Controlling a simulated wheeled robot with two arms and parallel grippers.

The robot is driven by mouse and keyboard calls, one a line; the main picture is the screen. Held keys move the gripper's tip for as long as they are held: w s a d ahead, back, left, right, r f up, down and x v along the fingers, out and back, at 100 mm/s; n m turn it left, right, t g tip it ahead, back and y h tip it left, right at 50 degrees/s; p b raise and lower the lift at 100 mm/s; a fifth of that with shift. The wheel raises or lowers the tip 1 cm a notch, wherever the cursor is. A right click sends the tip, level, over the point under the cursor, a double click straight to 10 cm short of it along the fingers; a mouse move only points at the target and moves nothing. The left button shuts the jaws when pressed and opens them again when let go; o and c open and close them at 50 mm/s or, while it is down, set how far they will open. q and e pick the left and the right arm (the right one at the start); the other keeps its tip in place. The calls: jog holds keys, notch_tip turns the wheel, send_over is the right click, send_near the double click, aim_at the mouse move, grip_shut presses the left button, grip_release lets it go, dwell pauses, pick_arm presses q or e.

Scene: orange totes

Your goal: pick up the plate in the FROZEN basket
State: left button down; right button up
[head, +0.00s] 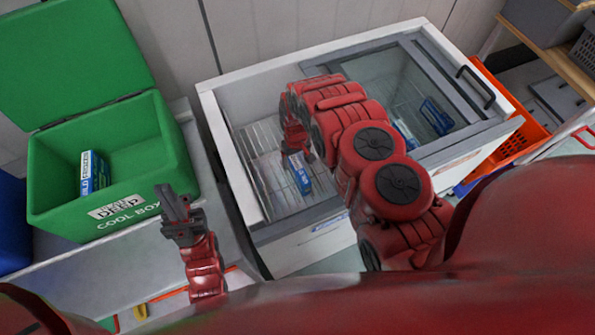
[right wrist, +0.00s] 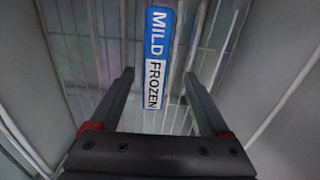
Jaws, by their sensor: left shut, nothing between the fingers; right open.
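The plate (head: 299,172), a narrow blue-and-white piece, is in the open left part of the white chest freezer (head: 238,178). In the right wrist view the plate (right wrist: 158,50) reads "MILD FROZEN" and lies over wire bars (right wrist: 208,40). My right gripper (right wrist: 158,76) is open, its fingers on either side of the plate's lower half in that view; the plate appears beyond them and is not gripped. In the head view my right arm hides most of this gripper. My left gripper (head: 173,198) is shut and empty, in front of the green cool box (head: 160,150).
The freezer's sliding glass lid (head: 400,85) covers its right part, with blue items (head: 437,117) beneath. The cool box is open and holds a blue-and-white box (head: 92,172). An orange basket (head: 520,125) stands right of the freezer. The freezer walls surround my right gripper.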

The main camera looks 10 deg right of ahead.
aim_at(297, 163)
jog(key=shift+w+d+f+p, duration=0.15)
jog(key=shift+f+p, duration=0.15)
jog(key=shift+f, duration=0.3)
jog(key=shift+w+d+f+p, duration=0.1)
jog(key=shift+f+p, duration=0.15)
jog(key=shift+f, duration=0.3)
jog(key=shift+s+f, duration=0.1)
jog(key=shift+f, duration=0.3)
jog(key=shift+w+f, duration=0.2)
jog(key=shift+f, duration=0.1)
jog(key=shift+s+f, duration=0.1)
jog(key=shift+f, duration=0.5)
grip_shut()
